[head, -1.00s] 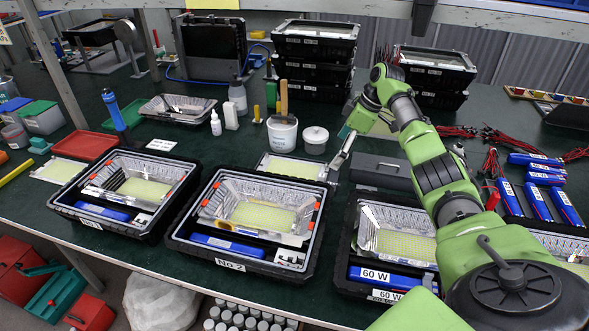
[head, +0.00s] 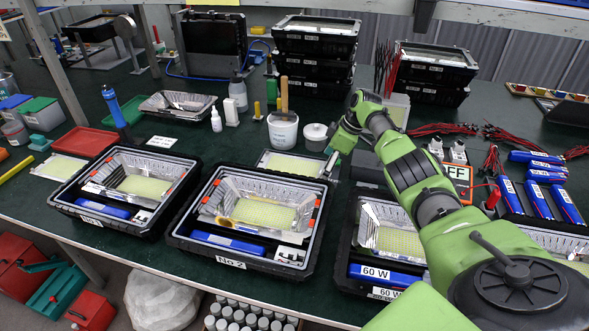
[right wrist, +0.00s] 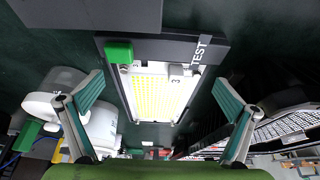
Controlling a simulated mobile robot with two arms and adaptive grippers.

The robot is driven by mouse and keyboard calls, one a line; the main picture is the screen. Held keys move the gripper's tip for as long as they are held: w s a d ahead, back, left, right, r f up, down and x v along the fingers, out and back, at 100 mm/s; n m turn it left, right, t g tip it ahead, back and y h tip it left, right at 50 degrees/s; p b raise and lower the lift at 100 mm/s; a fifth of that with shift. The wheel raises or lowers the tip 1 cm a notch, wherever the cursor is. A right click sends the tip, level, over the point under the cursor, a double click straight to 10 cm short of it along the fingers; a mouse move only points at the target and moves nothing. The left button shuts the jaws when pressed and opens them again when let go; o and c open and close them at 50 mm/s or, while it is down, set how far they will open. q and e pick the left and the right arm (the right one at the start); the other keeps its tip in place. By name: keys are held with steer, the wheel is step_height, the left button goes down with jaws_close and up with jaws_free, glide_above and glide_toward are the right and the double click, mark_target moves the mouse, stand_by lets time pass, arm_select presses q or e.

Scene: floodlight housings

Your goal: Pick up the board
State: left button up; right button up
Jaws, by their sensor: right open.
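A yellow LED board (right wrist: 155,96) with a pale border lies in a dark grey frame below my right gripper, in the right wrist view. My left gripper does not show.
A green button (right wrist: 120,52) and a TEST label stand on the frame. A white bucket (head: 283,131) and small tub (head: 315,137) stand behind the board. Housings (head: 250,214) line the front edge. A meter (head: 459,178) is right of my arm.

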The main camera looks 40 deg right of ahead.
steer(key=c, duration=1.6)
steer(key=shift+r, duration=0.1)
